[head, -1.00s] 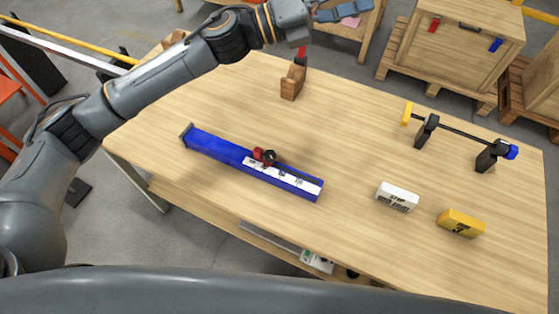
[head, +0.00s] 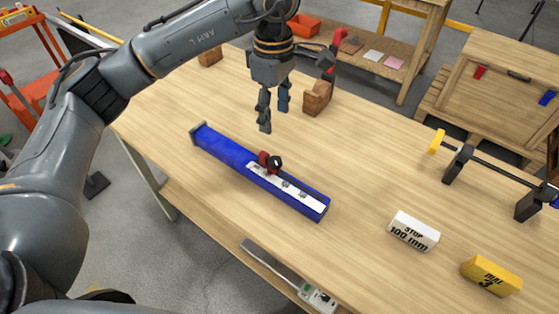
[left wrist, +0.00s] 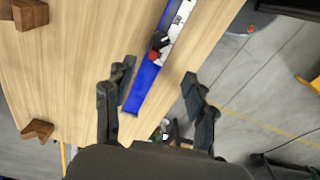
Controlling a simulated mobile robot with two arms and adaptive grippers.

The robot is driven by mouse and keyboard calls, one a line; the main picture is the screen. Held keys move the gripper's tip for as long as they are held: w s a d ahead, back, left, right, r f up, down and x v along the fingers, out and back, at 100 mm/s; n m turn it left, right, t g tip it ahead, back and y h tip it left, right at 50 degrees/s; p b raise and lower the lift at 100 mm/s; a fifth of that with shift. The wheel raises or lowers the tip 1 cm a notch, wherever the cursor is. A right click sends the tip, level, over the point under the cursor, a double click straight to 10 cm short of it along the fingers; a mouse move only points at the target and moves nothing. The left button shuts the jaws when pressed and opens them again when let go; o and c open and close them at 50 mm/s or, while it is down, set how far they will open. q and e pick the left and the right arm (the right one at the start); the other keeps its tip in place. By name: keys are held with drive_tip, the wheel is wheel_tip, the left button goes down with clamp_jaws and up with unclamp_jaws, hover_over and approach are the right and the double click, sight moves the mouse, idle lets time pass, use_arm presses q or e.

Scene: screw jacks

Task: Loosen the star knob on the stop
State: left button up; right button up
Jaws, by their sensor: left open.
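A long blue rail (head: 222,150) with a white scale strip (head: 297,190) lies on the wooden table. My left gripper (head: 274,116) points down above the table, behind the rail, open and empty. In the left wrist view, the gripper's spread fingers (left wrist: 158,105) show on either side of the blue rail (left wrist: 146,98). My right gripper is not in view.
A wooden block with a red-handled tool (head: 317,97) stands behind the gripper. A white block reading "STOP 100 mm" (head: 413,232) and a yellow block (head: 490,276) lie to the right. A black bar on stands (head: 490,168) is at the far right. The table around the rail is clear.

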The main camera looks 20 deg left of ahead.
sight(275, 160)
use_arm(q)
wheel_tip(275, 160, down, 14)
drive_tip(key=shift+r+p, duration=0.2)
drive_tip(key=shift+p, duration=0.85)
drive_tip(key=shift+c, duration=0.2)
